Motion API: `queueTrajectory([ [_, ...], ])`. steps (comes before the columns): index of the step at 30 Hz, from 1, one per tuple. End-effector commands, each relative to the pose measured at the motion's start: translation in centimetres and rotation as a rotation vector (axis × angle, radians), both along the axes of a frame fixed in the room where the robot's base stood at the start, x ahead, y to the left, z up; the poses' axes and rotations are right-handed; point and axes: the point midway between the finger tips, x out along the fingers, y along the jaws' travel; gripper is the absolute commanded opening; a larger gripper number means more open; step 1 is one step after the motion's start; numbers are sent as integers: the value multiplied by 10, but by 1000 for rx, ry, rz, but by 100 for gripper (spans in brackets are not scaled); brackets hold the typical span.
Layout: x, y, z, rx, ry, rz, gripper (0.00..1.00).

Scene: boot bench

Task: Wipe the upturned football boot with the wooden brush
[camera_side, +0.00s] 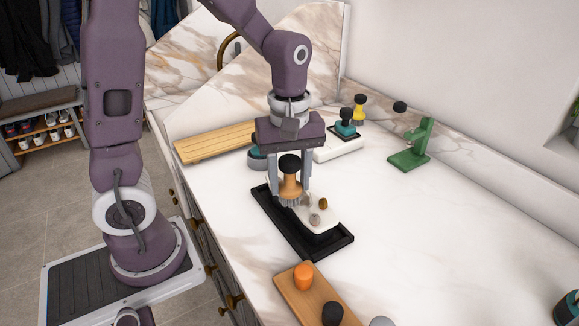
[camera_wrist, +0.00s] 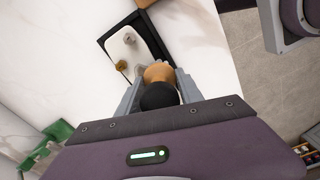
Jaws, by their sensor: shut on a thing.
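The upturned football boot (camera_side: 318,215) shows a white sole with brown and grey studs, and lies in a black tray (camera_side: 328,250). The wooden brush (camera_side: 290,187) has a black knob on top and pale bristles below. My gripper (camera_side: 290,198) is shut on the brush, which is roughly upright over the left end of the boot. The bristles look at or very near the sole; exact contact cannot be told. In the wrist view, the brush (camera_wrist: 158,73) hides one end of the boot (camera_wrist: 130,45), and the studs show beyond it.
A slatted wooden board (camera_side: 213,143) lies at the back left. Behind my gripper stands a white holder (camera_side: 340,149) with teal and yellow items. A green stand (camera_side: 412,150) is at the right. A wooden block (camera_side: 290,290) with orange and black knobs lies in front.

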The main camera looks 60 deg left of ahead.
Motion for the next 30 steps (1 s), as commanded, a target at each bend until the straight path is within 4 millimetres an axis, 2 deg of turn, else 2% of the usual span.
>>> queueTrajectory([
  [2, 1, 0, -10, -1, 3, 0, 0],
  [7, 17, 0, 3, 1, 1, 0, 0],
  [22, 63, 0, -5, 0, 1, -1, 0],
  [30, 38, 0, -9, -1, 1, -1, 0],
])
